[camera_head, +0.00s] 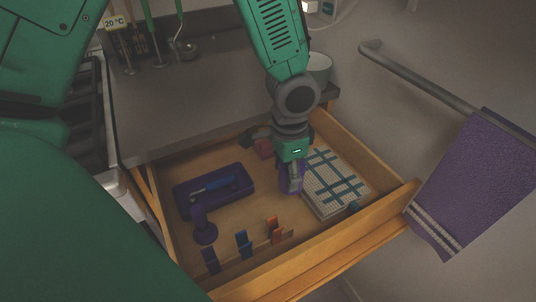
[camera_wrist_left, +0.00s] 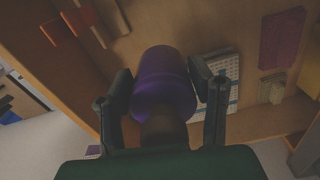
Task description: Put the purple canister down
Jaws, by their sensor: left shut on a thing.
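The purple canister (camera_head: 291,187) is in my left gripper (camera_head: 291,168), which reaches down into the open wooden drawer (camera_head: 256,202). The left wrist view shows the canister (camera_wrist_left: 164,80) upright between the two dark fingers of the gripper (camera_wrist_left: 163,92), one on each side. The fingers are shut on it. It is just left of a white box with teal stripes (camera_head: 334,184). I cannot tell whether its base touches the drawer floor. My right gripper is not in view.
A dark purple case (camera_head: 206,202) with a blue-handled tool, a purple pedestal-like object (camera_head: 204,226) and blue and orange upright pieces (camera_head: 274,230) stand in the drawer. A small pink object (camera_head: 264,148) lies behind. Bare drawer floor shows left of the canister. A purple towel (camera_head: 474,180) hangs at right.

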